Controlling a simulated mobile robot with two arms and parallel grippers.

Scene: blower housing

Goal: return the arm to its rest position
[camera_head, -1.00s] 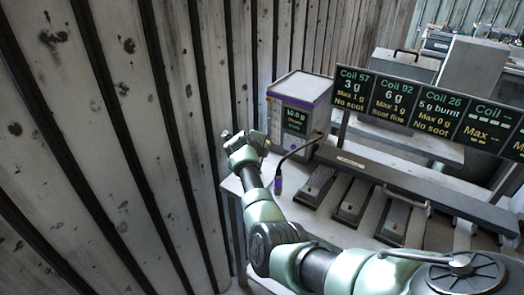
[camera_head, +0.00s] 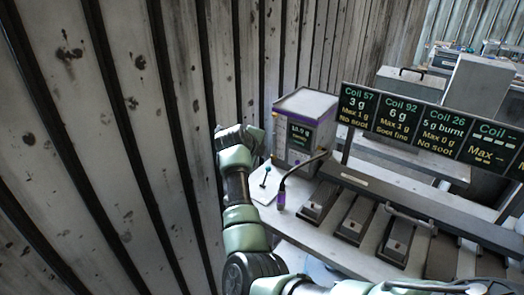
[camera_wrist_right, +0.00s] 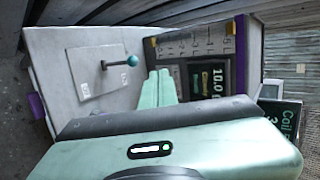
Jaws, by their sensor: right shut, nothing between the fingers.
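My right arm reaches up from the bottom of the head view. Its gripper (camera_head: 240,137) is at the wall side, left of the grey and purple instrument box (camera_head: 301,130), and appears apart from it. In the right wrist view the two pale green fingers (camera_wrist_right: 157,88) lie together, shut with nothing between them. Beyond them are a plate with a teal-knobbed lever (camera_wrist_right: 122,62) and the instrument's lit display (camera_wrist_right: 217,82). The lever also shows on the table in the head view (camera_head: 266,175). My left gripper is in neither view.
A ribbed, stained wall (camera_head: 110,120) stands close on the left. A purple-handled probe (camera_head: 281,194) on a cable stands at the table's near left. Several dark blocks (camera_head: 357,220) line the table below the coil signs (camera_head: 398,118). A grey case (camera_head: 405,82) stands behind.

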